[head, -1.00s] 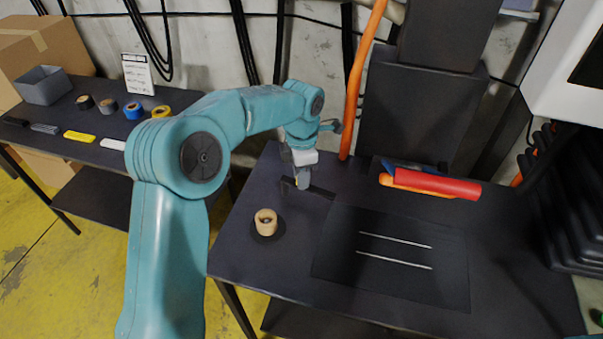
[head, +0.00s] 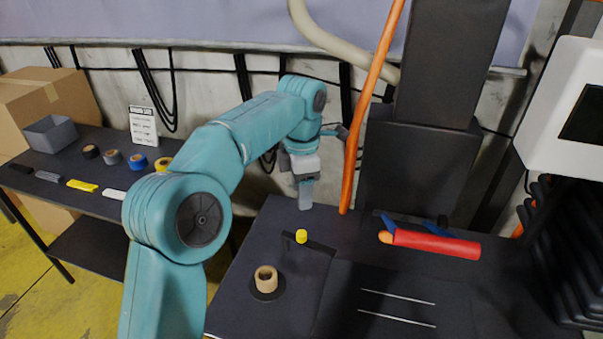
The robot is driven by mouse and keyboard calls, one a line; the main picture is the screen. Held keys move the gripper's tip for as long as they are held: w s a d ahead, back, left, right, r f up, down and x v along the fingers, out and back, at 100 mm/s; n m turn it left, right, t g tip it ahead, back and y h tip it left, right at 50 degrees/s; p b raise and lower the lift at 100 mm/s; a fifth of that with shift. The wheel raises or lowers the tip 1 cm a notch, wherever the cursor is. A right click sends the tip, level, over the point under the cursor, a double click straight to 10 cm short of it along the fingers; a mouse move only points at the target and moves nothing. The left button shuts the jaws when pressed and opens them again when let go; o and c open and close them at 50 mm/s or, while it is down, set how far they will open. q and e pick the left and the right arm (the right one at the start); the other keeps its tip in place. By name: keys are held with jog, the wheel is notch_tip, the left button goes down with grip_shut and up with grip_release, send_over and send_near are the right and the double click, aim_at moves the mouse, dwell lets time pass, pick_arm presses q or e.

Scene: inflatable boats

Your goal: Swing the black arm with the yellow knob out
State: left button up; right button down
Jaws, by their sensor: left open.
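The black arm (head: 318,246) lies low over the dark table, extending to the right from a small bracket at its left end. Its yellow knob (head: 301,236) stands up near that left end. My left gripper (head: 305,200) hangs above and behind the knob, pointing down, open and apart from it. Nothing shows between its fingers. My right gripper is out of view.
A tan roll (head: 266,279) stands on a dark disc at the table's front left. A red roll (head: 437,244) lies at the back right. An orange hose (head: 369,108) rises behind the table. A dark mat (head: 400,285) with two light rods lies at centre right.

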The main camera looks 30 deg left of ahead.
pick_arm(q)
jog(key=shift+r+p, duration=0.3)
jog(key=shift+r, duration=1.45)
